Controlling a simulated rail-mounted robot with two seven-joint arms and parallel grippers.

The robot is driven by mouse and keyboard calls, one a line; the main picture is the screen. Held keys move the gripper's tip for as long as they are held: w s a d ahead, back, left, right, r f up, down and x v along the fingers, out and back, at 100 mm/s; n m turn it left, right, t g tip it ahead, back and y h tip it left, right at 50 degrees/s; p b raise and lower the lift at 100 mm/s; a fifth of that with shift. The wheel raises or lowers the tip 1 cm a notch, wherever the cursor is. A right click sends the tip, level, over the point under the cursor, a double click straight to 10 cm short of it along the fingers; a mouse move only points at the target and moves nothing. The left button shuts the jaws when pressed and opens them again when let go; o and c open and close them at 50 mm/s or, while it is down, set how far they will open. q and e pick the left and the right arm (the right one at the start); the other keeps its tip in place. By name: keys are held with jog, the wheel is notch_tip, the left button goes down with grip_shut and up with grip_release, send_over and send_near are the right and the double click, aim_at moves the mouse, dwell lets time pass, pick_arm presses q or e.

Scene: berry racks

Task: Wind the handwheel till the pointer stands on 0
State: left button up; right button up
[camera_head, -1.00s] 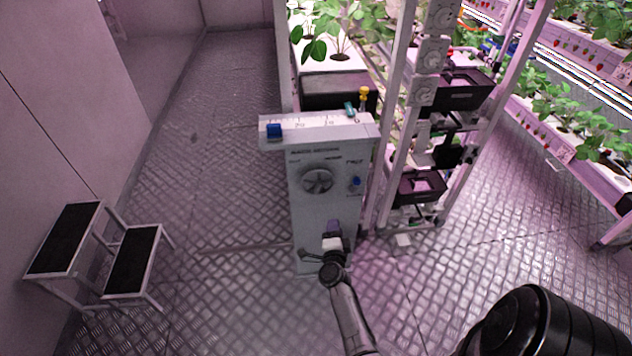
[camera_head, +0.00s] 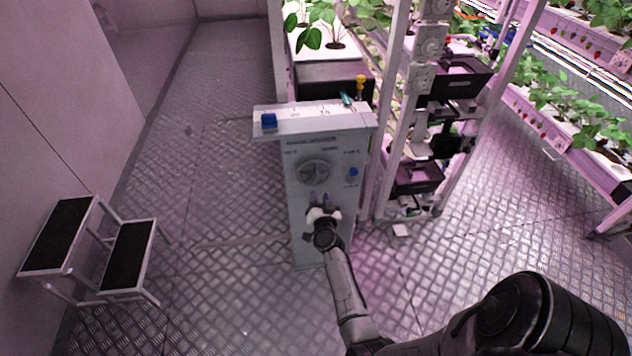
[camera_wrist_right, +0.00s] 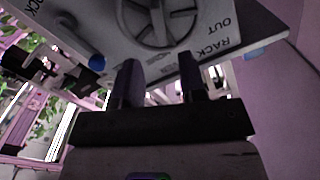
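The handwheel (camera_head: 314,172) is a round grey spoked wheel on the front of a grey cabinet (camera_head: 300,222); the wrist view also shows it (camera_wrist_right: 158,18), upside down. A white scale strip (camera_head: 300,113) runs along the cabinet top, with a blue block (camera_head: 268,121) near its left end. I cannot read the marks or tell for sure which part is the pointer. My right gripper (camera_head: 320,197) is just below the handwheel. Its two fingers (camera_wrist_right: 160,78) stand apart, with nothing between them, and look clear of the rim. My left gripper is out of view.
A blue knob (camera_head: 352,172) sits right of the handwheel. A yellow-topped item (camera_head: 360,82) stands behind the cabinet's right end. A rack post (camera_head: 394,120) rises close on the right. A step stool (camera_head: 128,250) stands at left, with open floor between.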

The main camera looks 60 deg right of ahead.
aim_at(316, 180)
jog(key=b+x, duration=0.2)
jog(key=x, duration=0.5)
jog(key=shift+w+d, duration=0.45)
jog(key=shift+d, duration=0.05)
jog(key=c, duration=0.6)
grip_shut()
